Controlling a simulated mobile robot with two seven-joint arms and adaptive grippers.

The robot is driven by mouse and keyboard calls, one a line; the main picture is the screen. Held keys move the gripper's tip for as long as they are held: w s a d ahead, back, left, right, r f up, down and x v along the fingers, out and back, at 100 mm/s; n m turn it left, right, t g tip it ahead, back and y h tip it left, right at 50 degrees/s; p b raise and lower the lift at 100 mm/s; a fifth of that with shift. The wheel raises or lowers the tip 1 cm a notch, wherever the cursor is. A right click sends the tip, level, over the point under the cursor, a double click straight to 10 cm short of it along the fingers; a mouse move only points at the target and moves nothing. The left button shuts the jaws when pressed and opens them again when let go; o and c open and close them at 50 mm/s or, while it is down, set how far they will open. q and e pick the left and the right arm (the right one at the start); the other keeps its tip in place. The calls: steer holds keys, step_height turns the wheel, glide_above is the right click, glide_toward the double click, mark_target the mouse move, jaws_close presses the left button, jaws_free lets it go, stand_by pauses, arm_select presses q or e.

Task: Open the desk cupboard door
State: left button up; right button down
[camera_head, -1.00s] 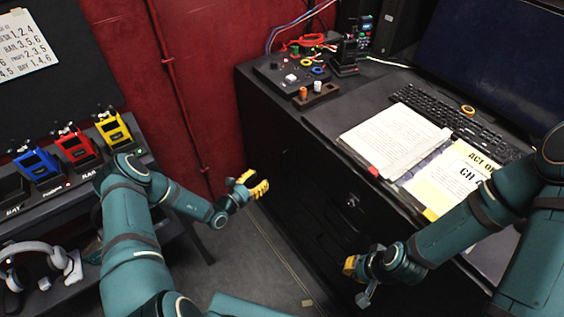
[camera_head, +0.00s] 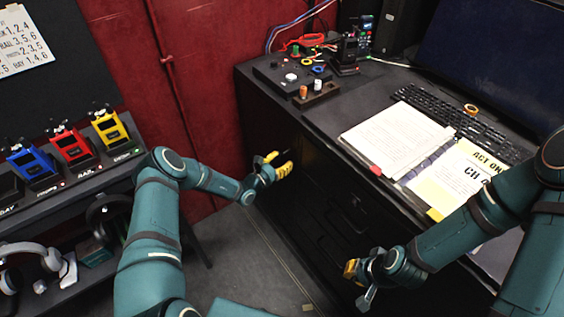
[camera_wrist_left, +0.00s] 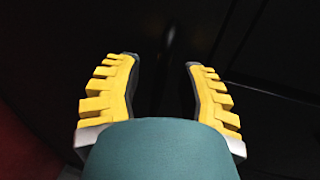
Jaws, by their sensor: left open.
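The black desk cupboard (camera_head: 325,205) stands below the desktop, its dark front facing left. Its door appears closed, though the front is too dark to be sure. My left gripper (camera_head: 283,163), with yellow fingers, is close to the upper part of this front. In the left wrist view, the left gripper (camera_wrist_left: 163,75) is open, and a dark vertical bar, perhaps a handle (camera_wrist_left: 172,50), lies ahead between its fingertips. I cannot tell if the fingers touch it. My right gripper (camera_head: 355,280) is low by the nearer part of the desk front; its opening is unclear.
On the desktop (camera_head: 325,120) lie an open binder (camera_head: 395,140), a keyboard (camera_head: 460,122) and a button box (camera_head: 290,75). A shelf with blue, red and yellow radios (camera_head: 70,148) and headphones (camera_head: 35,262) is at left. Floor (camera_head: 250,255) between is clear.

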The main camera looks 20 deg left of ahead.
arm_select(q)
jaws_close()
steer(key=shift+s+a, duration=0.1)
